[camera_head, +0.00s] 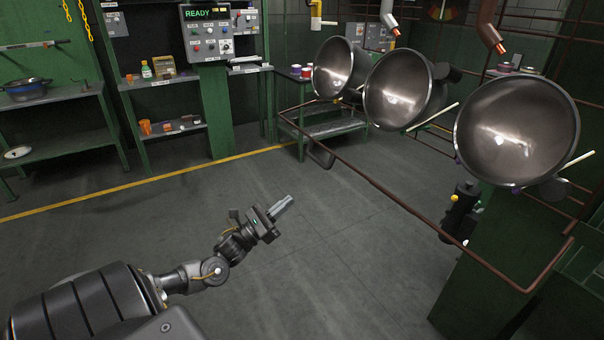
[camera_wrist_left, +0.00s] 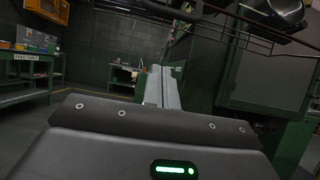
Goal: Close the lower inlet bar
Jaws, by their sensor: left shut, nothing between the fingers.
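The lower inlet bar seems to be the thin brown pipe rail (camera_head: 420,216) in the head view. It juts out into the room below several hanging metal pots and runs from the back bench area to a corner at the lower right. A dark thin rail (camera_wrist_left: 225,33) crosses the upper part of the left wrist view. My left gripper (camera_head: 284,205) is shut and empty, over open floor to the left of the rail and apart from it. Its shut fingers (camera_wrist_left: 162,88) show in the left wrist view. My right gripper is not in view.
Tilted metal pots (camera_head: 516,130) hang in a row above the rail. A green post (camera_head: 485,255) stands at the right, with a dark device (camera_head: 459,212) beside it. Green shelves (camera_head: 65,140) stand at the left, and a control panel (camera_head: 220,32) at the back. The middle floor is clear.

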